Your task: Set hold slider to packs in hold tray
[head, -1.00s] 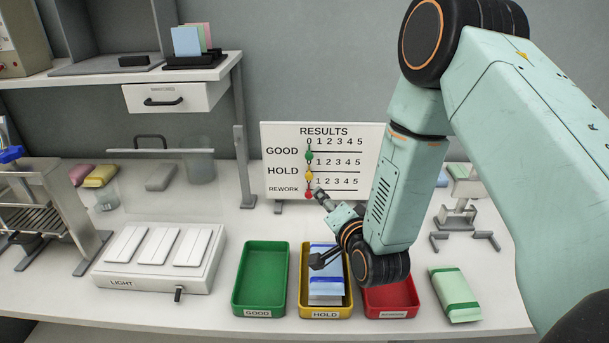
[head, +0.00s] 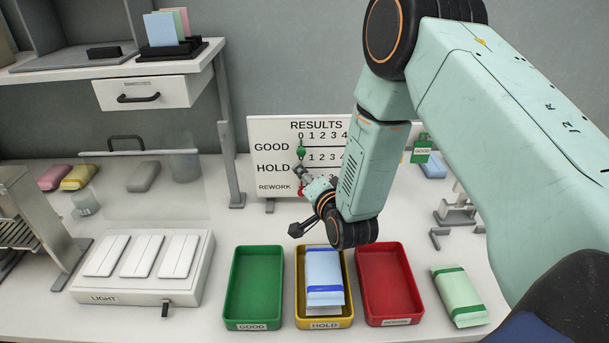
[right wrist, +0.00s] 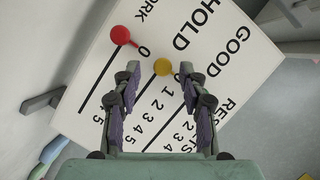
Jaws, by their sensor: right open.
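The results board (head: 262,135) stands at the back of the table with GOOD, HOLD and REWORK rows numbered from 0. The yellow hold slider (right wrist: 163,66) is at 0 in the right wrist view; the gripper hides it in the head view. My right gripper (right wrist: 160,75) is open at the board, its fingertips on either side of the yellow knob; I cannot tell if they touch it. It also shows in the head view (head: 301,172). The yellow HOLD tray (head: 303,318) holds a blue-banded pack (head: 324,270); whether another lies beneath is unclear. My left gripper is out of view.
The green slider (head: 301,152) and red slider (right wrist: 120,34) sit at 0 beside the hold slider. The green GOOD tray (head: 253,285) and red tray (head: 388,285) are empty. A green-banded pack (head: 459,295) lies right of them. A light box (head: 145,268) stands left.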

